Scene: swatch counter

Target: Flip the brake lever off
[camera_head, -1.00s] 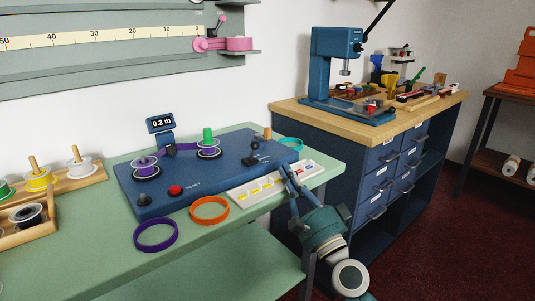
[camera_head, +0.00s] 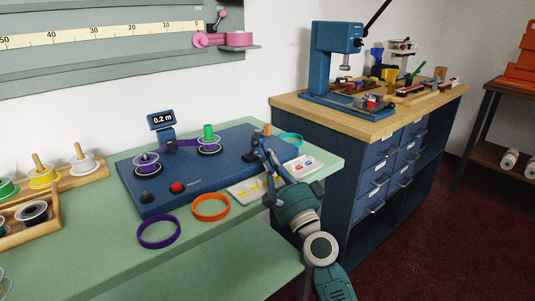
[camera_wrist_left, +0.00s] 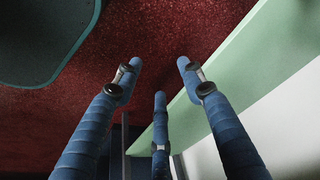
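The blue winding machine (camera_head: 180,190) stands on the green counter with two purple-wound spools, a red button (camera_head: 177,187) and a black knob. The brake lever's dark base (camera_head: 249,161) shows at the machine's right end. The lever itself is mostly hidden by my right gripper. My right gripper (camera_head: 260,146) reaches over that end with its fingertips at the lever. I cannot tell whether they touch it or how far they are apart. My left gripper (camera_wrist_left: 159,72) shows only in the left wrist view, with its fingers spread and empty above the dark red floor.
A purple ring (camera_head: 159,232) and an orange ring (camera_head: 210,207) lie in front of the machine. A white tray (camera_head: 243,191) is partly behind my right gripper. Spool holders stand at left. A blue drawer cabinet (camera_head: 345,180) with a blue press (camera_head: 330,65) is at right.

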